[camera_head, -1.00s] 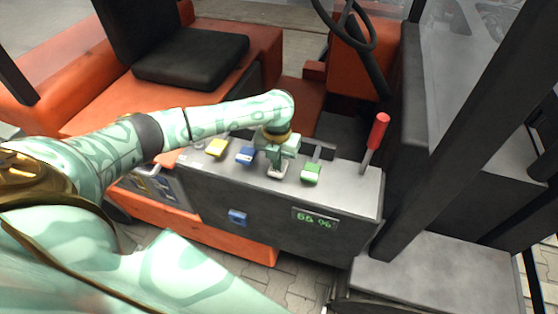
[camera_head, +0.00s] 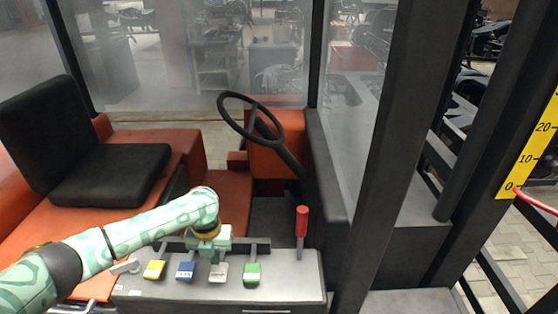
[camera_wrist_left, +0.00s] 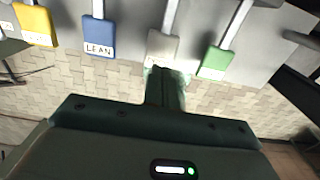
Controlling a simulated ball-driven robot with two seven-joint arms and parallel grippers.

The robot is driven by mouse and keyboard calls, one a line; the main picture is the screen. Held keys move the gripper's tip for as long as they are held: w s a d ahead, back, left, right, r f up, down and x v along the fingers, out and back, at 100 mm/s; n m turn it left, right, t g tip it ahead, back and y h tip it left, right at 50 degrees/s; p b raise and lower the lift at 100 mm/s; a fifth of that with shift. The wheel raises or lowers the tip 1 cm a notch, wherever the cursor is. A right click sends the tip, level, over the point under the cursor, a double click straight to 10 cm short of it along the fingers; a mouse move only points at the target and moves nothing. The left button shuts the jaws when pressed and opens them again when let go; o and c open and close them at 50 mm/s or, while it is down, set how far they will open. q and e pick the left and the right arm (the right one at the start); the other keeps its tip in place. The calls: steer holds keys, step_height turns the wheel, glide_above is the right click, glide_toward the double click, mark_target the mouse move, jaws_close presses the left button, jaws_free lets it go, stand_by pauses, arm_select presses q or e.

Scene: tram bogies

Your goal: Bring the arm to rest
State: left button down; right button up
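My left arm (camera_head: 110,240) reaches in from the left over the grey control panel (camera_head: 285,292). My left gripper (camera_head: 215,252) points down at the grey-white lever (camera_head: 219,273), third in the row. In the left wrist view my gripper's fingers (camera_wrist_left: 165,88) are together as one narrow block. Their tips lie against or just before the lower end of the grey-white lever (camera_wrist_left: 162,48); contact cannot be told. The lever's label is partly covered. My right gripper is not in view.
A yellow lever (camera_head: 154,270) and a blue lever (camera_head: 185,271) stand left of the gripper, a green lever (camera_head: 252,274) right. A red-handled lever (camera_head: 302,222) rises farther right. A black seat (camera_head: 110,174), steering wheel (camera_head: 250,120) and dark post (camera_head: 395,140) surround the panel.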

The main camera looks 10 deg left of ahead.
arm_select(q)
steer(key=s+d+f+n+t+h, duration=0.1)
steer(key=s+d+n+t, duration=0.1)
steer(key=s+d+n, duration=0.4)
steer(key=s+d+f+n+t+h, duration=0.1)
steer(key=s+d+n+t, duration=0.15)
steer(key=d, duration=0.55)
steer(key=s+a+r+n+t+y, duration=0.1)
steer(key=s+a+r+n+y, duration=0.2)
steer(key=s+a+r+n, duration=0.45)
steer(key=s+a+r+n+t+y, duration=0.25)
steer(key=s+a+n, duration=0.35)
steer(key=n, duration=0.4)
step_height(320, 180, down, 34)
steer(key=s+d+g+h+b, duration=0.2)
steer(key=d+g+b, duration=0.15)
steer(key=b, duration=0.55)
steer(key=s+f+n+g+b, duration=0.1)
steer(key=s+f+b, duration=0.3)
steer(key=s+f, duration=0.6)
steer(key=s+f+n+g+h+b, duration=0.1)
steer(key=s+f+n+g+b, duration=0.1)
steer(key=s+f, duration=0.8)
step_height(320, 180, down, 6)
steer(key=shift+s+a+r+n+b, duration=0.1)
steer(key=shift+s+a+n+b, duration=0.25)
steer(key=shift+b, duration=0.5)
